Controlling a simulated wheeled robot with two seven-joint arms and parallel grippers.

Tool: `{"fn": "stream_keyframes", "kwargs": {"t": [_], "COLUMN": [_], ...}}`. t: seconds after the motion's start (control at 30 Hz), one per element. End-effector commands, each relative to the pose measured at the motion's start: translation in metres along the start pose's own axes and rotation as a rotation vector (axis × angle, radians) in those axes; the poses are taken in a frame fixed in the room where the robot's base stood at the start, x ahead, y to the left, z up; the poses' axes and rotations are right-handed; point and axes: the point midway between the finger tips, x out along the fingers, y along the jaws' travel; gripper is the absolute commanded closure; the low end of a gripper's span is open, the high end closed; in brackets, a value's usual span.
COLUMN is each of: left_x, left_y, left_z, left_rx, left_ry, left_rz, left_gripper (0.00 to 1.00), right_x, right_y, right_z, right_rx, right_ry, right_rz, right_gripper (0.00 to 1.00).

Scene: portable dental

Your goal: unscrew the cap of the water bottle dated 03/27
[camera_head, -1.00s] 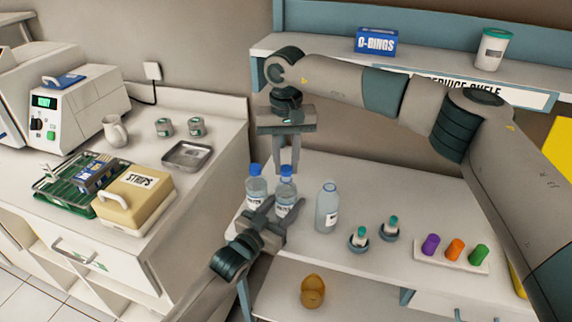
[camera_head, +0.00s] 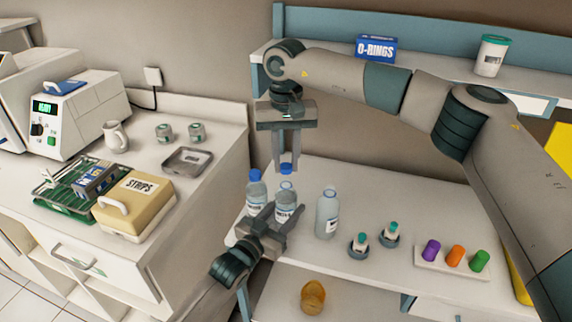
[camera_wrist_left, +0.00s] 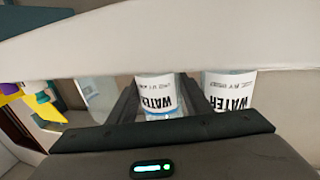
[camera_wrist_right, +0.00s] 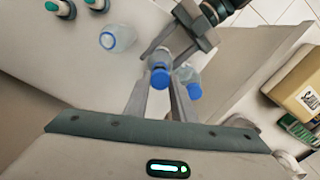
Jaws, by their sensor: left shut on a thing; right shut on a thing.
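Three clear water bottles stand in a group on the table. The middle bottle (camera_head: 286,206) has a blue cap (camera_wrist_right: 159,77) and a WATER label, which also shows in the left wrist view (camera_wrist_left: 157,98). My left gripper (camera_head: 277,216) is shut around its body from the front. My right gripper (camera_head: 286,165) points down from above and is shut on its cap. Another blue-capped bottle (camera_head: 255,190) stands close on the left. A third bottle (camera_head: 327,212) stands apart on the right. The printed dates are too small to read.
Two small teal-topped vials (camera_head: 359,244) and a rack with purple, orange and green caps (camera_head: 452,262) are at the right. An amber container (camera_head: 313,297) sits lower. The left counter holds a STRIPS box (camera_head: 137,203). A shelf with an O-RINGS box (camera_head: 376,48) is behind.

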Motion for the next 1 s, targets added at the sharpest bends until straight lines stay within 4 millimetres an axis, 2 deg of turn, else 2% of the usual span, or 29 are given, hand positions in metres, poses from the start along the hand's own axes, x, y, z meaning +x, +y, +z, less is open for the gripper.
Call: {"fn": "stream_keyframes", "kwargs": {"t": [0.2, 0.5, 0.53, 0.6, 1.0], "left_x": [0.0, 0.0, 0.0, 0.0, -0.003], "left_y": [0.0, 0.0, 0.0, 0.0, 0.0], "left_z": [0.001, 0.001, 0.001, 0.001, 0.001], "left_rx": [0.0, 0.0, 0.0, 0.0, 0.0], "left_ry": [-0.002, -0.002, -0.002, -0.001, -0.001], "left_rz": [0.0, 0.0, 0.0, 0.0, 0.0], "left_gripper": [1.0, 1.0, 0.48, 0.33, 0.33], "right_x": [-0.021, -0.023, -0.023, -0.023, -0.022], "right_y": [0.0, 0.0, 0.0, 0.0, 0.0], "right_z": [0.0, 0.0, 0.0, 0.0, 0.0], "right_rx": [0.0, 0.0, 0.0, 0.0, 0.0], "right_ry": [0.002, 0.0, 0.0, 0.0, 0.0], "right_rz": [0.001, 0.001, 0.001, 0.001, 0.0], "right_gripper": [1.0, 1.0, 1.0, 1.0, 1.0]}}
